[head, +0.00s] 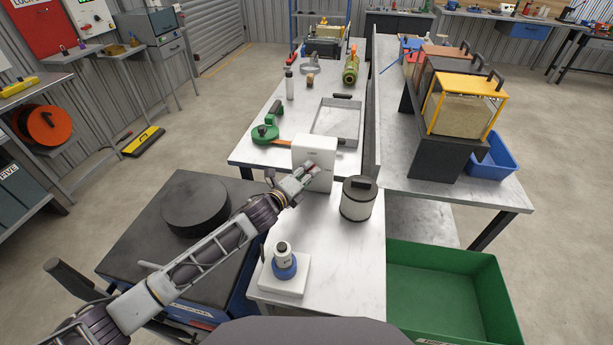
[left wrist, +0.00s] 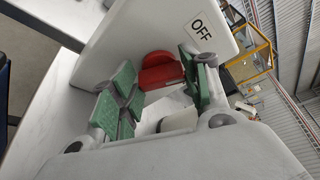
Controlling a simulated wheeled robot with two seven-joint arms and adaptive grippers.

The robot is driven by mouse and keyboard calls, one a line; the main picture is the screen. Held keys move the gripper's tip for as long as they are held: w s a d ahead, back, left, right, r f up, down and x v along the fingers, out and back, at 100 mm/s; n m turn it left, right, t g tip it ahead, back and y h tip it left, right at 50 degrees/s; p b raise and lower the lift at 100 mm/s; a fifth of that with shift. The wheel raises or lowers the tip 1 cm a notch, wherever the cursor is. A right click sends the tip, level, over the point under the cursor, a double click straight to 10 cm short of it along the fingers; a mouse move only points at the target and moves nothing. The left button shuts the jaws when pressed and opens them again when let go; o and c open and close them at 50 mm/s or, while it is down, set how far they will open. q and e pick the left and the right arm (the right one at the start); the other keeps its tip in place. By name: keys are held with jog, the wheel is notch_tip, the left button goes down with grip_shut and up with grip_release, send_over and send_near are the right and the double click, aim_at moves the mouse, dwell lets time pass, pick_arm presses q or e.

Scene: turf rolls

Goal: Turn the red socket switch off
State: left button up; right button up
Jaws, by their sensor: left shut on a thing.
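The white socket box (head: 313,150) stands on the white table in the middle of the head view. In the left wrist view the box (left wrist: 110,50) fills the upper left, with an "OFF" label (left wrist: 200,27) on its face. The red switch (left wrist: 162,70) stands out from that face below the label. My left gripper (head: 306,177) is at the front of the box, its green finger pads on either side of the red switch and shut on it. The switch's lower part is partly hidden by the fingers. My right gripper is not in view.
A grey canister (head: 359,202) stands just right of my left gripper. A white base with a blue-collared bottle (head: 284,262) is nearer me. A green tape reel (head: 265,135) and a metal tray (head: 338,121) lie behind. A green bin (head: 450,285) is at lower right.

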pick_arm(q)
jog(key=shift+a+f+n+t+h+b, duration=0.1)
jog(key=shift+n+t+h+b, duration=0.15)
jog(key=shift+n+b, duration=0.45)
jog(key=shift+d+f+n+t+h+b, duration=0.15)
jog(key=shift+n+h+b, duration=0.25)
jog(key=shift+n, duration=0.5)
jog(key=shift+a+f+n+t+h+b, duration=0.15)
jog(key=shift+n+t+h+b, duration=0.1)
jog(key=shift+n+b, duration=0.45)
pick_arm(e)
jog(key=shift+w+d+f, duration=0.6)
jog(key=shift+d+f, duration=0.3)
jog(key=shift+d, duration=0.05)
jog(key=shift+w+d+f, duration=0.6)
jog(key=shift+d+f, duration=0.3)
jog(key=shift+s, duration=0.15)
